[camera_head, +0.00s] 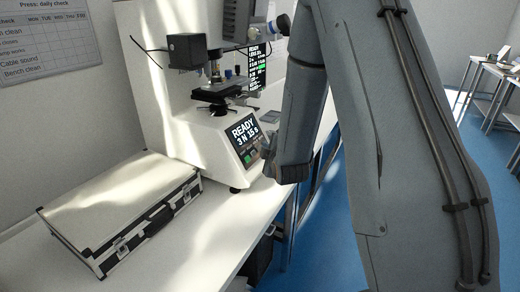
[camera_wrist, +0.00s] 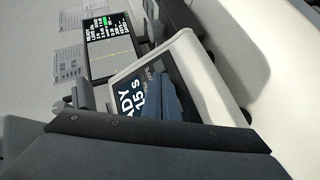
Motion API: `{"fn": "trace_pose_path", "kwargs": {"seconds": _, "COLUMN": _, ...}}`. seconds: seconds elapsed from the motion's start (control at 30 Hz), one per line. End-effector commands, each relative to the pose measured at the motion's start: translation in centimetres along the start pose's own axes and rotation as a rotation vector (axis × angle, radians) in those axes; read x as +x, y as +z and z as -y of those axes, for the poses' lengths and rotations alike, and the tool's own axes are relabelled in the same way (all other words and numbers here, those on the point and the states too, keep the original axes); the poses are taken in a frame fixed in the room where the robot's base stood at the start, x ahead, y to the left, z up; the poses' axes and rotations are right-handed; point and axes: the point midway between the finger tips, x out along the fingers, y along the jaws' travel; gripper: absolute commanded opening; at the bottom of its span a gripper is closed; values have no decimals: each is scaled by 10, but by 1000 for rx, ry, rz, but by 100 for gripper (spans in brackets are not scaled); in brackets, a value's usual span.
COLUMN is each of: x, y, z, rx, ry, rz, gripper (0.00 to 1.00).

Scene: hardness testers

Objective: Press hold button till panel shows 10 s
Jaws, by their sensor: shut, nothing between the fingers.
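The hardness tester (camera_head: 205,135) stands on the white bench. Small coloured keys show below the text, but I cannot tell which is the hold button. My gripper (camera_head: 268,160) is shut and empty, close to the panel's lower right side. In the wrist view my gripper (camera_wrist: 172,97) overlaps the panel; I cannot tell whether it touches.
A silver case (camera_head: 120,205) lies on the bench (camera_head: 215,235) left of the tester. A dark monitor (camera_wrist: 108,40) with text stands beyond the panel. A wall chart (camera_head: 45,40) hangs at upper left. My arm covers much of the right side.

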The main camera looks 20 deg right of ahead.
Motion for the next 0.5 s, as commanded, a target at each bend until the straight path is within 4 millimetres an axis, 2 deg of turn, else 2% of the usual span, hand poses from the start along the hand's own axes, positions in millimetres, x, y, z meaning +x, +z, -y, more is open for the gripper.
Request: {"fn": "trace_pose_path", "kwargs": {"seconds": 0.5, "x": 4, "y": -3, "z": 3, "rx": 0, "ry": 0, "rz": 0, "gripper": 0}}
